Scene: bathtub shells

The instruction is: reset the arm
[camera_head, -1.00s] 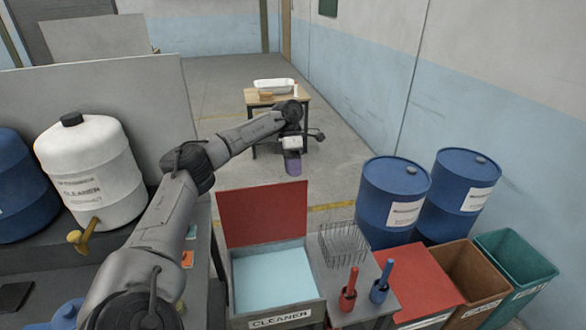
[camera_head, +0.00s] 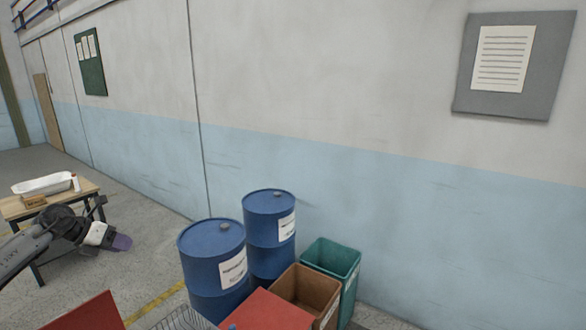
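My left arm comes in at the lower left. The block moves along with the gripper and appears held; the fingers are too small to make out clearly. My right arm and gripper are not in view.
A white tub shell (camera_head: 42,184) and a small brown block (camera_head: 34,201) are on the wooden table (camera_head: 88,188). Two blue drums (camera_head: 212,272), a brown bin (camera_head: 305,290), a green bin (camera_head: 331,262) and a red lid (camera_head: 268,312) stand along the wall.

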